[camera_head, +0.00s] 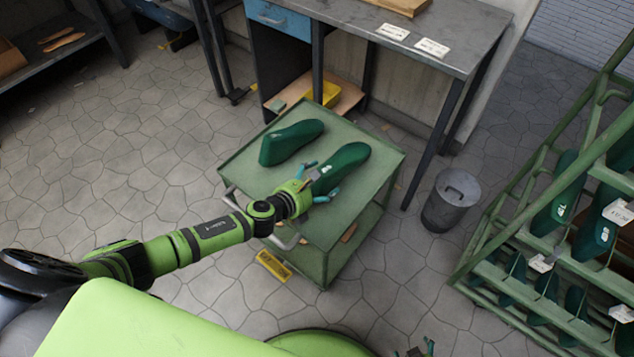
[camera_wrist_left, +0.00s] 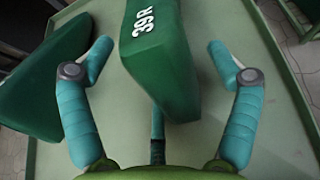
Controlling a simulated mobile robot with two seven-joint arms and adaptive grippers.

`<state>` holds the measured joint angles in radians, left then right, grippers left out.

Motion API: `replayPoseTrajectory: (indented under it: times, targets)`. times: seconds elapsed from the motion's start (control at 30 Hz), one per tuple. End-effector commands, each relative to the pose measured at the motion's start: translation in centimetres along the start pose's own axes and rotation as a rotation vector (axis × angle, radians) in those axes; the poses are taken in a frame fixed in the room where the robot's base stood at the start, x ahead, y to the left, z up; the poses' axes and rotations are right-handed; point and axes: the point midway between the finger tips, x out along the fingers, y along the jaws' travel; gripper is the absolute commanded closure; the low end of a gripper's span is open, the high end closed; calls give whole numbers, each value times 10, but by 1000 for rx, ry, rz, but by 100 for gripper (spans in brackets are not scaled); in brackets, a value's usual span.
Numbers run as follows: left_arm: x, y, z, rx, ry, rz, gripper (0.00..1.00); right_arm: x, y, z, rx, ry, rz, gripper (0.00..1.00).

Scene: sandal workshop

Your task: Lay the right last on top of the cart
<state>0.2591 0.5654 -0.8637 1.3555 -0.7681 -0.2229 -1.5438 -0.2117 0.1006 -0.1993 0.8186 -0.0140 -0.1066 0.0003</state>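The right last, marked 39R, is a dark green foot form (camera_head: 346,163) lying on the top of the green cart (camera_head: 345,124). It also shows in the left wrist view (camera_wrist_left: 160,65), lying on the pale green surface. A second green last (camera_head: 290,142) lies to its left on the cart; part of it shows in the left wrist view (camera_wrist_left: 38,95). My left gripper (camera_head: 323,181) is at the near end of the 39R last. Its teal fingers are spread on either side of the last, with gaps visible. My right gripper (camera_head: 428,347) barely shows at the bottom edge.
A workbench (camera_head: 440,50) with a blue drawer stands behind the cart. A grey bin (camera_head: 450,203) stands to the cart's right. A green rack (camera_head: 510,225) holding several lasts is at the far right. A yellow label (camera_head: 273,266) shows low by the cart's front.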

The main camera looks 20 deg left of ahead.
Motion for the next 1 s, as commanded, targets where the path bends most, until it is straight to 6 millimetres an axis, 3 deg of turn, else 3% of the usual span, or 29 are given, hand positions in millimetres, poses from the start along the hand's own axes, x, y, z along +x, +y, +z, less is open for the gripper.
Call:
replayPoseTrajectory:
  times: [0.23,0.37,0.8,1.0]
  targets:
    - [-4,1,-4,1,6,1,11,0,0,0,0,0,0,11]
    - [-16,1,-3,3,4,1,11,0,0,0,0,0,0,11]
    - [-99,0,-2,0,5,0,11,0,0,0,0,0,0,11]
    - [-118,0,-1,0,1,1,11,0,0,0,0,0,0,11]
